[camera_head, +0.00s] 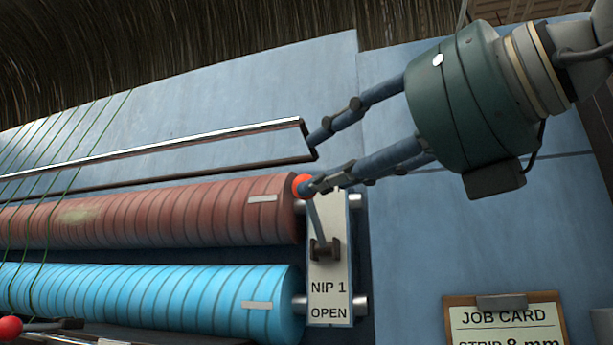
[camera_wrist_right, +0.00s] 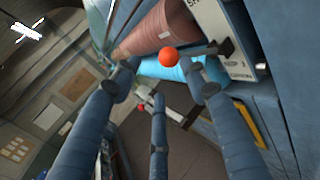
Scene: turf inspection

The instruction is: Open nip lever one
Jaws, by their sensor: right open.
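Nip lever one has an orange-red ball knob (camera_head: 302,185), which also shows in the wrist view (camera_wrist_right: 168,57). Its thin grey arm (camera_head: 318,222) runs up and slightly left from a dark pivot on the white plate (camera_head: 328,270) marked NIP 1 and OPEN. The knob stands above the pivot, away from the OPEN mark at the bottom. My right gripper (camera_head: 312,162) comes from the upper right with its fingers spread. In the head view the lower fingertip is right beside the knob; contact is unclear. In the wrist view the knob lies between the fingertips. My left gripper is not seen.
A ribbed red roller (camera_head: 160,215) lies above a blue roller (camera_head: 150,298), left of the plate. A shiny metal bar (camera_head: 180,145) runs above them, its end close to the upper fingertip. Another red knob (camera_head: 10,328) shows lower left. A job card (camera_head: 510,325) is lower right.

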